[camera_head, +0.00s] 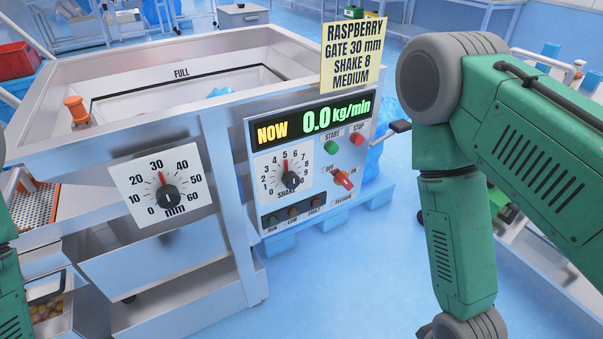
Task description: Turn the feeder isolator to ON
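The feeder isolator (343,180) is a small red rotary handle with yellow on it, at the lower right of the control panel (246,148). Small OFF and ON labels sit just above it; the handle lies slanted, and its exact setting is too small to read. The panel display (312,118) reads NOW 0.0 kg/min. My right arm comes in from the right, bends and runs down past the bottom edge, well to the right of the isolator. My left arm shows only at the left edge. Neither gripper's fingers are in view.
Green START (331,147) and red STOP (357,139) buttons sit above the isolator. The shake dial (291,181) is left of it, near 5. The gate dial (168,196) points near 30 mm. A yellow note (351,54) stands above. A dark-ended lever (400,127) projects rightward.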

